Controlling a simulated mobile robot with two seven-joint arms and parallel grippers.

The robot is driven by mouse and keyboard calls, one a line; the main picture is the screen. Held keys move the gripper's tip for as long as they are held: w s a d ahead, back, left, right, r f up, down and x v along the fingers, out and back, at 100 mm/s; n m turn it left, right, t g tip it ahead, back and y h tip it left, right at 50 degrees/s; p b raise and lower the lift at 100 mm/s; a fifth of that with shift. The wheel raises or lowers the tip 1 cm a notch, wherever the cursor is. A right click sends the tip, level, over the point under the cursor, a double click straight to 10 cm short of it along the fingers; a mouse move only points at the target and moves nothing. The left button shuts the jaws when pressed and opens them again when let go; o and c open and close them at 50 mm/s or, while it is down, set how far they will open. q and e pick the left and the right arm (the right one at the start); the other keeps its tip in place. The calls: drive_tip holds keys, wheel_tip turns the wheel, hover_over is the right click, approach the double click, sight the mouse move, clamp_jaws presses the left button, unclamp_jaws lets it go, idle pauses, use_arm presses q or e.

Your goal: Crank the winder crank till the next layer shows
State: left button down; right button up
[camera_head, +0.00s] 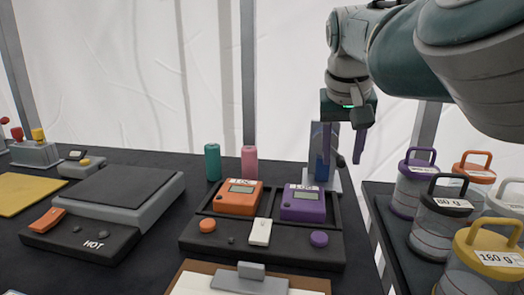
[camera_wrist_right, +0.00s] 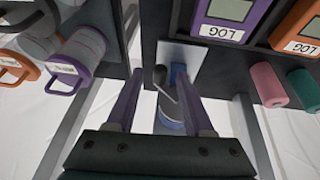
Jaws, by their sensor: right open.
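The winder (camera_head: 317,140) is a grey upright plate with a blue part, standing behind the purple logger. Its crank (camera_head: 341,160) shows as a small dark knob near my right gripper. My right gripper (camera_head: 344,155) has purple fingers that point down at the winder, open and empty. In the right wrist view the crank (camera_wrist_right: 164,88) is a dark grey curved lever lying between the two open fingers (camera_wrist_right: 159,76), with blue parts of the winder beside and below it. I cannot tell whether a finger touches it. My left gripper is not in view.
An orange logger (camera_head: 235,198) and a purple logger (camera_head: 303,205) sit in a dark tray. Teal (camera_head: 212,162) and pink (camera_head: 249,162) cylinders stand behind them. Handled weights crowd a tray (camera_head: 385,225) at right. A hot plate (camera_head: 125,190) stands left.

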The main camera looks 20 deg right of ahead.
clamp_jaws()
idle(0.4)
